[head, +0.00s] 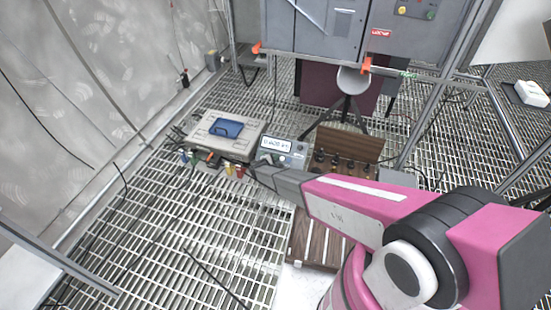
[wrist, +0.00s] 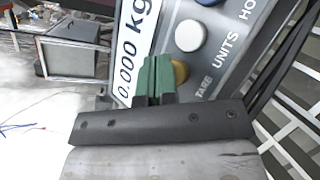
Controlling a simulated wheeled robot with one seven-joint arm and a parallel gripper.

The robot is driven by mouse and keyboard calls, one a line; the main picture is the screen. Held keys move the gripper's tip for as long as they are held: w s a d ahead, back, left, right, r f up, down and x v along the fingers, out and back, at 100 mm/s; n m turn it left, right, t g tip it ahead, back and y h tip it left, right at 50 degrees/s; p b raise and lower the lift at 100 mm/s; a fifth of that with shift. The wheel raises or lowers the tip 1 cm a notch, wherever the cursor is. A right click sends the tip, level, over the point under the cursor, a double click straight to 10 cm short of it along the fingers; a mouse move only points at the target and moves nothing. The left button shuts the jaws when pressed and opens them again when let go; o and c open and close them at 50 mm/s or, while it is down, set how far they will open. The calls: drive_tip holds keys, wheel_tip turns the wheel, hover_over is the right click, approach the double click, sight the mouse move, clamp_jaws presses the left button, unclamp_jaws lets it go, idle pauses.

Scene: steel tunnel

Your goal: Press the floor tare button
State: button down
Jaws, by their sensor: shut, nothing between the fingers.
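The scale's panel (head: 283,147) stands low on the grating floor in the head view. In the wrist view its display (wrist: 132,45) reads 0.000 kg. The yellow button (wrist: 181,71) beside the TARE label is partly hidden behind my fingers. A white button (wrist: 190,36) by UNITS and a blue button (wrist: 208,2) are further up. My gripper (wrist: 155,80) is shut and empty, its green fingertips over the left part of the yellow button. I cannot tell whether they touch it. In the head view my gripper (head: 260,166) is at the panel's front left.
A grey platform (head: 210,142) with a blue tray (head: 227,128) on it stands left of the panel. A wooden rack (head: 345,145) with dark knobs stands to the right. Small coloured items (head: 228,169) lie in front of the platform. The grating at left is mostly clear.

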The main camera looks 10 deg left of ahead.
drive_tip(key=shift+s+r, duration=0.15)
drive_tip(key=shift+r, duration=0.05)
drive_tip(key=s+r, duration=0.2)
drive_tip(key=r, duration=0.1)
drive_tip(key=s+r, duration=0.1)
drive_tip(key=shift+s+a+r, duration=0.15)
drive_tip(key=shift+r, duration=0.25)
idle(0.3)
idle(0.6)
